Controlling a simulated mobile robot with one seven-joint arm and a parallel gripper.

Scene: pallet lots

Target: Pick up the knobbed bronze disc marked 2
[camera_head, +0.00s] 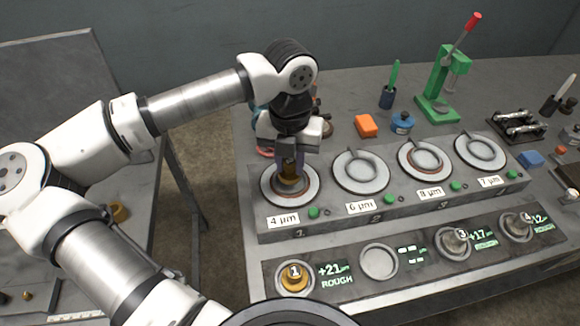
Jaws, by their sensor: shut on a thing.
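My gripper (291,160) points down over the leftmost round plate (269,198), labelled 4 µm. It is shut on the knob of a bronze disc (289,178) at this plate. The fingers hide part of the disc, and I cannot read a mark on it. I cannot tell whether the disc touches the plate. In the front row, a brass knobbed disc marked 1 (294,277) sits in the left seat. The second seat (379,262) is empty. Greyish knobbed discs marked 3 (455,242) and 4 (518,224) sit further right.
Plates labelled 6 µm (361,171), 8 µm (425,159) and 7 µm (480,151) continue the back row, with green buttons in front. Behind stand an orange block (366,126), a blue pot (402,123) and a green lever press (441,85). Another table lies left.

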